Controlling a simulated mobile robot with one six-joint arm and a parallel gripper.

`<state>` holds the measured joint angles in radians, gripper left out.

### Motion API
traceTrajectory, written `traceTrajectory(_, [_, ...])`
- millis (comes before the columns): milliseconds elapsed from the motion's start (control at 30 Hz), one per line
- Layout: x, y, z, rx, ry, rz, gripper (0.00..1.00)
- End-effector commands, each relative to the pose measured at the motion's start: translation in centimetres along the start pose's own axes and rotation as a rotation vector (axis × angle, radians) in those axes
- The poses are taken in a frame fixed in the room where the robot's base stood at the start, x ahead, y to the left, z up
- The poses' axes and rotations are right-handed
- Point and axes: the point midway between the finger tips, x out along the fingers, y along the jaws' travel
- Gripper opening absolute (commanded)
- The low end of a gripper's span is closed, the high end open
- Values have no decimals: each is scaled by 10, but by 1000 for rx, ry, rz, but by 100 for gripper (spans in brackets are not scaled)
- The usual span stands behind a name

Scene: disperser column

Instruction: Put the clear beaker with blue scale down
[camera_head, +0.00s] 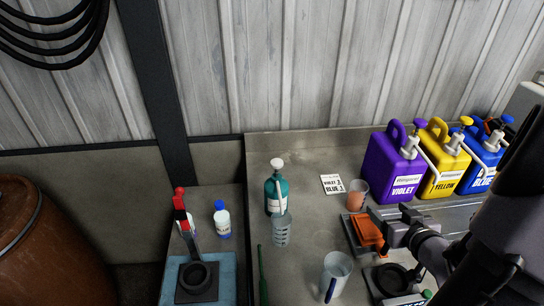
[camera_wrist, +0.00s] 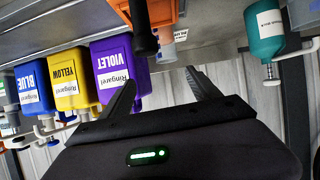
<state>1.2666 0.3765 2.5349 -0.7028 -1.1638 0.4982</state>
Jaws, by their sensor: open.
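A clear beaker with a dark blue stripe (camera_head: 338,266) stands upright on the grey bench at the front, in the head view. I take it for the beaker with the blue scale, though its markings are too small to read. My gripper (camera_head: 372,217) is behind and to the right of it, apart from it. In the wrist view my gripper (camera_wrist: 163,94) has its fingers spread, with nothing held between them. A small clear beaker with a pinkish look (camera_head: 358,194) stands just beyond my gripper.
Violet (camera_head: 392,165), yellow (camera_head: 442,164) and blue (camera_head: 482,158) canisters line the back right. A teal pump bottle (camera_head: 271,196) stands behind another clear beaker (camera_head: 282,232). An orange object (camera_head: 366,231) lies by my gripper. Bare bench shows left of the front beaker.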

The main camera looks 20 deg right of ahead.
Motion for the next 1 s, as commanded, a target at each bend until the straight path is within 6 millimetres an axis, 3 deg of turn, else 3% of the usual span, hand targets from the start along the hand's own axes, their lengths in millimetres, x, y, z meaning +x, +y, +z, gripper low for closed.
traceTrajectory(100, [-4, 2, 10, 22, 47, -36, 71])
traceTrajectory(167, [3, 0, 11, 21, 55, -44, 71])
traceTrajectory(400, [74, -4, 8, 17, 56, -46, 71])
traceTrajectory(500, [96, -4, 6, 18, 55, -44, 71])
traceTrajectory(667, [114, -4, 3, 18, 55, -42, 71])
traceTrajectory(900, [161, -6, 1, 17, 55, -41, 71])
traceTrajectory(1000, [167, -7, -1, 17, 56, -41, 71])
